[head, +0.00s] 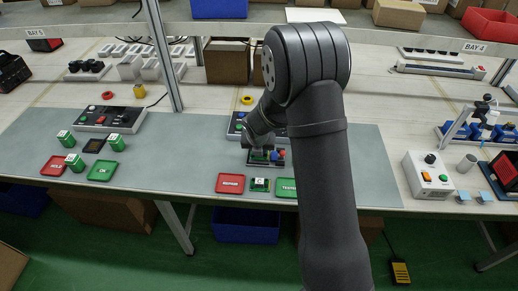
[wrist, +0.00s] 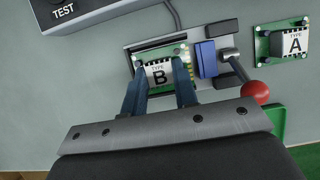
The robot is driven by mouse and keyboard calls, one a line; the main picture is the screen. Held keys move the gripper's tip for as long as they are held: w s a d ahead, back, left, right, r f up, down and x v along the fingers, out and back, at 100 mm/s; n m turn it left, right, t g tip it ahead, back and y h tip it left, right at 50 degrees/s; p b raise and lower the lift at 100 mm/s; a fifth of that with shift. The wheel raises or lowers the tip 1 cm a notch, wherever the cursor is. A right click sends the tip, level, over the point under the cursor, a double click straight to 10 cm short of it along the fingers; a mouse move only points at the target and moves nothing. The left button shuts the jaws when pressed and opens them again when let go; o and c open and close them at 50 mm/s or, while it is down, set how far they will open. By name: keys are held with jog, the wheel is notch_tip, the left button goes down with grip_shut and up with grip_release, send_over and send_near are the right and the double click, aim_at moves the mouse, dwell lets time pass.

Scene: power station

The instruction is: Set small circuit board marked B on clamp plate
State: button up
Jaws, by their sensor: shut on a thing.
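The small circuit board marked B (wrist: 160,74) is green with a white label reading TYPE B. My gripper (wrist: 160,68) is shut on it, one blue finger at each side. In the wrist view the board lies over the clamp plate (wrist: 148,44); I cannot tell whether it touches the plate. The clamp's blue block (wrist: 206,59) and its lever with a red ball (wrist: 255,92) are right of the board. In the head view my gripper (head: 257,152) is low at the clamp (head: 280,163), and my arm hides part of this area.
A board marked A (wrist: 293,42) lies right of the clamp; in the head view a small board (head: 260,184) sits between the red REWORK tray (head: 230,184) and a green tray (head: 287,187). A TEST box (wrist: 80,8) is close by. The mat's left-middle is clear.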

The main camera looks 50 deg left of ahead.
jog(key=shift+f, duration=0.6)
jog(key=o, duration=1.1)
jog(key=shift+c, duration=0.2)
jog(key=v, duration=1.7)
jog(key=shift+r, duration=0.25)
jog(key=shift+f, duration=0.15)
jog(key=x, duration=1.7)
